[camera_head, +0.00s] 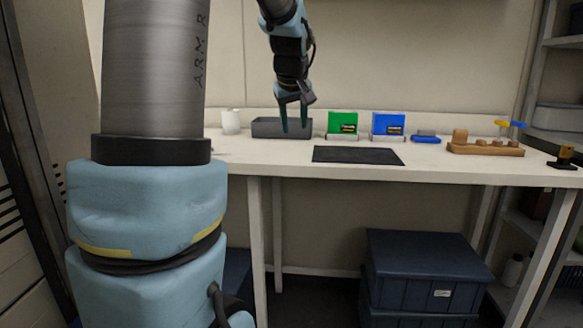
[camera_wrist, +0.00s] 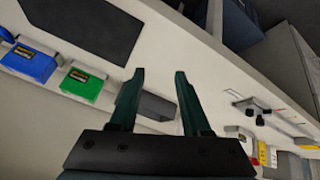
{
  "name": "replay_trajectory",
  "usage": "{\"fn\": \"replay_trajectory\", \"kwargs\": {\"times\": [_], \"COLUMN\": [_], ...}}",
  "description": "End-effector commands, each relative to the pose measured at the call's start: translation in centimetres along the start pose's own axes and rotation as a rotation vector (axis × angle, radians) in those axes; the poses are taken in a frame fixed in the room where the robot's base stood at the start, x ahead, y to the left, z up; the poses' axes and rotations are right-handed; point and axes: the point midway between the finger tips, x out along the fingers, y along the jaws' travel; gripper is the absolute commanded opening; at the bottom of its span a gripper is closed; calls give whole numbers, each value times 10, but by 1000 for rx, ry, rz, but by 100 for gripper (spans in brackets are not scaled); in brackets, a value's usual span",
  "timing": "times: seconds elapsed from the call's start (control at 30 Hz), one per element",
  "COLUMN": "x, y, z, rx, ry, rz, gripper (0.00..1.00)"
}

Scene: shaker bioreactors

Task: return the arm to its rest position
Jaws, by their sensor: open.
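My gripper (camera_head: 294,116) hangs with its fingers down in front of the grey bin on the table, in the head view. Its two dark green fingers are apart with nothing between them. In the wrist view my gripper (camera_wrist: 160,100) is also open and empty, with the table and part of the grey bin (camera_wrist: 155,105) beyond the fingers. My arm comes down from the top of the head view, and a large grey and light blue link of it fills the left side.
The white table (camera_head: 440,172) bears the grey bin (camera_head: 265,128), a white cylinder (camera_head: 231,122), a green box (camera_head: 342,123), a blue box (camera_head: 388,124), a dark mat (camera_head: 357,155) and a wooden block rack (camera_head: 485,149). Dark blue crates (camera_head: 420,270) stand below. Shelves (camera_head: 560,85) are at the right.

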Motion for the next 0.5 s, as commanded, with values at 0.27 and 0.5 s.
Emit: {"fn": "replay_trajectory", "kwargs": {"times": [0.27, 0.5], "x": [41, 45], "y": [-89, -147], "z": [126, 222], "rx": [205, 344], "ry": [-219, -376], "rz": [-67, -78], "gripper": [48, 48]}}
